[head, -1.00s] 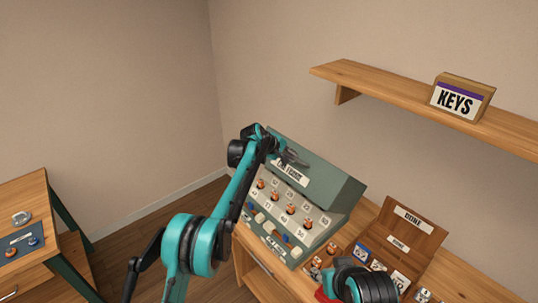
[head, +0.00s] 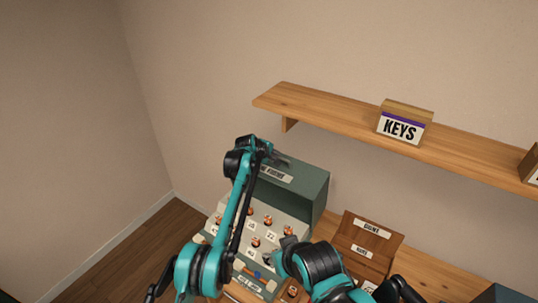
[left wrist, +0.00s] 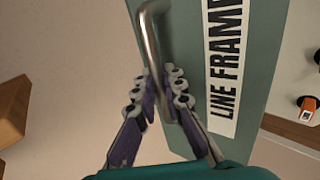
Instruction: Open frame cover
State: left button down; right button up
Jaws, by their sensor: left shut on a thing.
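The frame cover is the green-grey box top (head: 302,186) over the sloped panel (head: 228,222) in the head view. It also fills the middle of the left wrist view (left wrist: 190,50), with a white "LINE FRAME" label. A bent metal handle (left wrist: 150,38) is fixed to it. My left gripper (head: 276,157) is at the cover's upper edge. In the left wrist view its fingers (left wrist: 160,98) are shut on the handle.
The sloped panel carries several orange-and-white plugs. A wall shelf (head: 330,118) above holds a "KEYS" box (head: 405,122). Floor is free at the left.

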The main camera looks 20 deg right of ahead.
pick_arm(q)
jog(key=shift+w+d, duration=0.1)
jog(key=shift+w, duration=0.05)
jog(key=c, duration=1.9)
grip_release()
jog(key=shift+o, duration=0.2)
jog(key=shift+s+a+r, duration=0.2)
jog(key=shift+a+r, duration=0.15)
jog(key=shift+r, duration=0.15)
jog(key=v, duration=1)
jog(key=shift+s+a, duration=0.25)
jog(key=shift+s, duration=0.05)
